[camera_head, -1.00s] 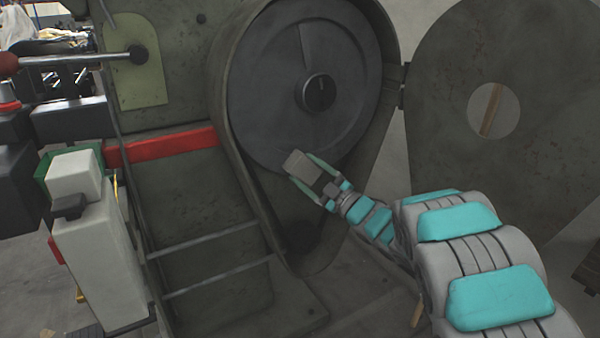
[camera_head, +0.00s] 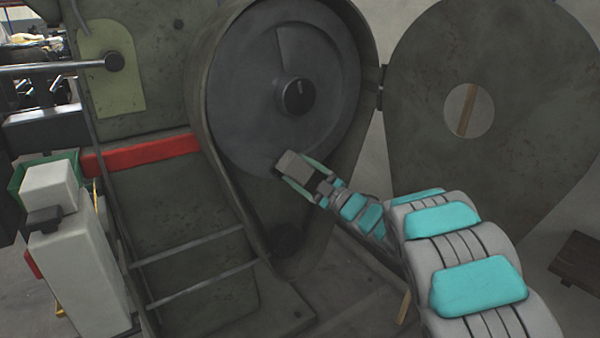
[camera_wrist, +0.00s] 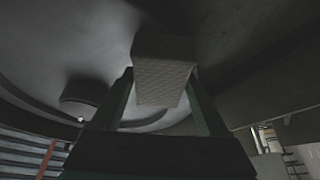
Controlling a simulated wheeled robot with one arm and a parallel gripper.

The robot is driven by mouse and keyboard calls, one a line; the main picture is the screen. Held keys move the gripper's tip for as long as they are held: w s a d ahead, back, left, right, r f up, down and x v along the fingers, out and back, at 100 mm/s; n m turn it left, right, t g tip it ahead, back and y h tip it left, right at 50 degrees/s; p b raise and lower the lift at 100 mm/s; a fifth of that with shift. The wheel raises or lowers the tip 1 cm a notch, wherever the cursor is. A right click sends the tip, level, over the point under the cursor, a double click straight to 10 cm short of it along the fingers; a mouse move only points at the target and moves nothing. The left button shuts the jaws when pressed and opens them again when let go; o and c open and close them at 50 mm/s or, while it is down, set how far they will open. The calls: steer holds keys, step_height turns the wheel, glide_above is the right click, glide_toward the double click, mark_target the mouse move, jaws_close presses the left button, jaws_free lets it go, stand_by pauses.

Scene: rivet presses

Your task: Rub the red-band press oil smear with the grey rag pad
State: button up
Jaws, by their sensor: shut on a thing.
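The red-band press (camera_head: 150,155) stands at the left and middle, with a red stripe across its body. Its round housing is open and shows a large dark grey wheel (camera_head: 245,110) with a black hub (camera_head: 297,97). My gripper (camera_head: 294,168) is shut on the grey rag pad (camera_head: 291,162), at the wheel's lower edge. In the wrist view the pad (camera_wrist: 163,70) sits between both fingers, close against a dark grey surface. I cannot tell whether it touches. I cannot clearly make out the oil smear; the pad may hide part of the wheel.
An open cover plate (camera_head: 540,100) with a round window hangs on a hinge right of the housing. Thin rails (camera_head: 195,245) cross the press's lower front. A pale box-like unit (camera_head: 75,255) with a green bin (camera_head: 17,178) stands at left.

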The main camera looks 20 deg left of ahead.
mark_target(289, 176)
steer(key=shift+s+a+f+b, duration=0.1)
steer(key=shift+s+a+b, duration=0.65)
steer(key=shift+s+a, duration=0.6)
steer(key=shift+s+a+b, duration=0.75)
steer(key=shift+s+a, duration=0.35)
steer(key=shift+s, duration=0.45)
steer(key=shift+w+d, duration=0.1)
steer(key=shift+w+d+p, duration=0.55)
steer(key=shift+w+d, duration=0.5)
steer(key=shift+w, duration=0.3)
steer(key=shift+w+d+p, duration=0.5)
steer(key=shift+w+d, duration=1)
steer(key=shift+w, duration=0.2)
steer(key=shift+a, duration=0.1)
steer(key=shift+s+a+b, duration=0.8)
steer(key=shift+s+a, duration=0.45)
steer(key=shift+s, duration=0.3)
steer(key=shift+s+a+b, duration=0.75)
steer(key=shift+s+a, duration=0.45)
steer(key=shift+s, duration=0.3)
